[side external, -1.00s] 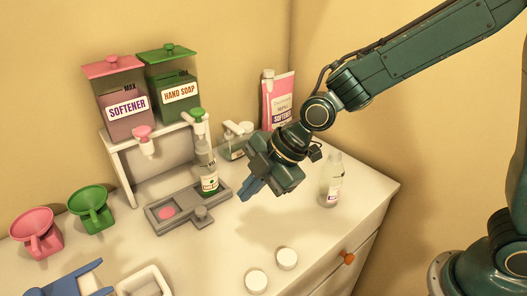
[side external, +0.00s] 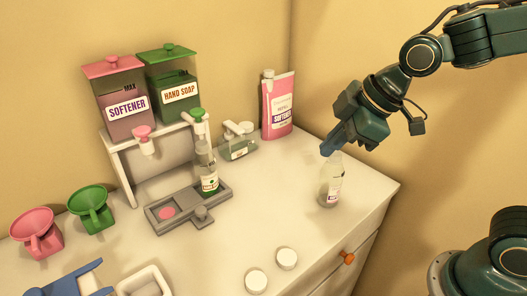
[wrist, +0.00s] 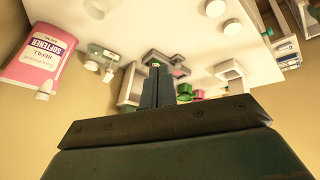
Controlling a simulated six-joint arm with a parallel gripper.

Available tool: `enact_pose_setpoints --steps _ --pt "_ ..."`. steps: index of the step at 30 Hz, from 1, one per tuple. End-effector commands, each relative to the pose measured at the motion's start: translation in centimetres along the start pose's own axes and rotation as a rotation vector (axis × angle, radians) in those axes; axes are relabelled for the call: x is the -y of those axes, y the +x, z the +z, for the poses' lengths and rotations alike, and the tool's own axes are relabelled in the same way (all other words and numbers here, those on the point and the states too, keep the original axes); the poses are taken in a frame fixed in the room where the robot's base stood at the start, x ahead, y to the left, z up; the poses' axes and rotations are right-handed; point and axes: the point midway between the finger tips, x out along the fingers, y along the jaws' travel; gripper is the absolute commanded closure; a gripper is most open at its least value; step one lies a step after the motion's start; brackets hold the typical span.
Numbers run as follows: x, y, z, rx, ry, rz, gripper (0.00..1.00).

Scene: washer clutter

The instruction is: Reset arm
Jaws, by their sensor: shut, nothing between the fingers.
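My gripper (side external: 331,146) is shut and empty. In the side external view it hangs in the air at the right of the cabinet top, its blue fingertips close to the mouth of a clear bottle (side external: 331,184) in the picture. I cannot tell whether they touch. In the wrist view my shut fingers (wrist: 158,84) point out over the cabinet top.
The white cabinet top (side external: 265,215) holds a softener refill pouch (side external: 278,105), a small bottle with a white pump (side external: 238,143), a dispenser stand (side external: 120,165), a bottle on a grey tray (side external: 160,228), two funnels and two white caps (side external: 287,258). The middle is clear.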

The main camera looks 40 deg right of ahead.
Motion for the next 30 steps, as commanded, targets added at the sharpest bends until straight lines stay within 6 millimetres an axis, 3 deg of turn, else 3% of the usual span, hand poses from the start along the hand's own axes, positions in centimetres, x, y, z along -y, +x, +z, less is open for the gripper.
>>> enact_pose_setpoints --steps 6,15,22,30 --pt "0.1 -4.2 4.1 0.038 0.258 0.067 1.0" --pt "1.7 -8.6 9.7 0.073 0.618 0.154 1.0" --pt "3.0 -10.2 12.3 0.083 0.797 0.194 1.0" --pt "3.3 -10.4 12.9 0.087 0.837 0.202 1.0"
